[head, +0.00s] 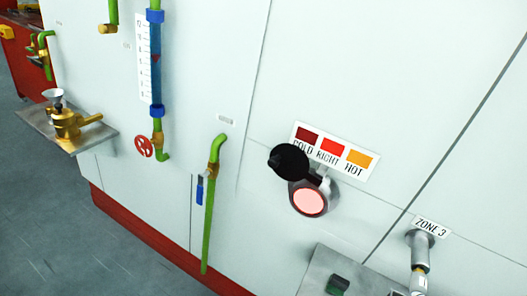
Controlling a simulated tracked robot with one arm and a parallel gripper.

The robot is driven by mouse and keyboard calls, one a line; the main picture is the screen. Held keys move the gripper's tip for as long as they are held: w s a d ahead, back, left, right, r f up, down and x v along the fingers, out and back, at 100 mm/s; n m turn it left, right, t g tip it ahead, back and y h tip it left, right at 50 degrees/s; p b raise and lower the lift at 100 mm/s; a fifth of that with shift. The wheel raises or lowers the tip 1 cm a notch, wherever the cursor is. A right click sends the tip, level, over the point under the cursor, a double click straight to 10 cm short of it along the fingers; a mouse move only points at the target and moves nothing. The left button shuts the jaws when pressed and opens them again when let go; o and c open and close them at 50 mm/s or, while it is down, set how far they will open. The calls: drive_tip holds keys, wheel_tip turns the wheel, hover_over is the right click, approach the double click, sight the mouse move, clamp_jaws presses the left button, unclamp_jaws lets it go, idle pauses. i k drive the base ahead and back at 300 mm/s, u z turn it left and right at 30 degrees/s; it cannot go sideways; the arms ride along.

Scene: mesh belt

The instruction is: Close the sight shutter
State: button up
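The sight shutter (289,161) is a round black disc on a short dark arm, right of centre in the head view. It is swung to the upper left of the round sight port (310,202). The port has a grey metal rim and a glowing pink glass, which is almost fully uncovered. The disc overlaps the lower left of a colour label (334,150) reading COLD, RIGHT, HOT with dark red, red and orange patches. My gripper is not in view.
A green pipe (211,205) with a blue lever stands left of the port. Below right are a grey box (316,267) with a dark green button and a metal fitting (420,245) under a ZONE 3 label. A shelf with brass fitting (66,122) juts out at left.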

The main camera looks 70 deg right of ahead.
sight(289, 161)
drive_tip(key=z, duration=1.55)
